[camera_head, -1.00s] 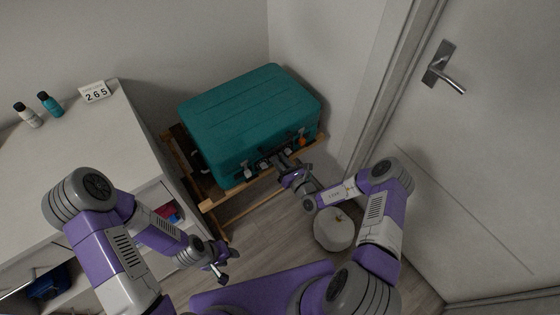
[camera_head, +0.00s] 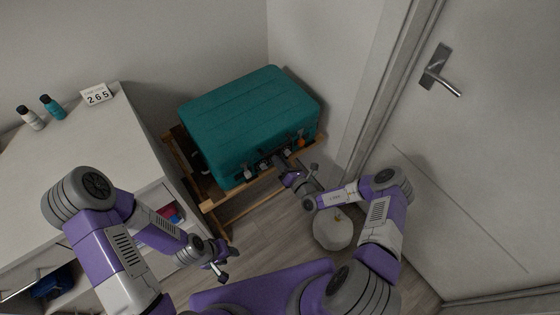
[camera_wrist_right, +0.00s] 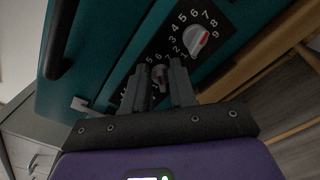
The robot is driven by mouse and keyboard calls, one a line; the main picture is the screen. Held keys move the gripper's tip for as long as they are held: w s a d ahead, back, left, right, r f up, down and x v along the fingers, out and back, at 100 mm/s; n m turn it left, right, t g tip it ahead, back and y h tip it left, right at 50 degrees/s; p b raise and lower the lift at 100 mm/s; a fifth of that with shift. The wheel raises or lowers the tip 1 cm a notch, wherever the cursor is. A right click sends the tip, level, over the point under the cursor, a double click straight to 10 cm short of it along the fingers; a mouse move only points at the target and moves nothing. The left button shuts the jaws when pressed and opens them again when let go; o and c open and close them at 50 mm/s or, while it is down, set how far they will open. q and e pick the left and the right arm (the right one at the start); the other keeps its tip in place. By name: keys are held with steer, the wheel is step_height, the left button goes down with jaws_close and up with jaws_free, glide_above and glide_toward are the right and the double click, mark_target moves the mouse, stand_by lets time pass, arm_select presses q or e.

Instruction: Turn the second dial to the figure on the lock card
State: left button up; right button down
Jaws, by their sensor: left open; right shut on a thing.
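A teal suitcase (camera_head: 245,115) lies flat on a wooden rack. My right gripper (camera_head: 280,160) is at the suitcase's front face. In the right wrist view its fingers close around the sides of a small dial (camera_wrist_right: 159,77), the middle one along a black panel. Numbers show around this dial, but its pointer is partly hidden by the fingers. A neighbouring dial (camera_wrist_right: 197,40) with a red mark sits free to the right. The panel's far left is hidden behind a finger. My left gripper (camera_head: 222,270) is open and empty, low beside the cabinet.
Two small bottles (camera_head: 53,107) stand on the cabinet top (camera_head: 95,150). The wooden rack (camera_head: 208,204) surrounds the suitcase's base. A round pale pouf (camera_head: 333,232) stands on the floor below my right forearm. A door with a lever handle (camera_head: 441,83) is at the right.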

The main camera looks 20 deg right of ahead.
steer(key=shift+f+m, duration=0.1)
steer(key=shift+m, duration=0.2)
steer(key=shift+s, duration=0.1)
steer(key=c, duration=1.3)
jaws_free()
steer(key=shift+o, duration=0.2)
steer(key=p+v, duration=0.2)
steer(key=v, duration=0.5)
steer(key=shift+s, duration=0.25)
steer(key=shift+d, duration=0.1)
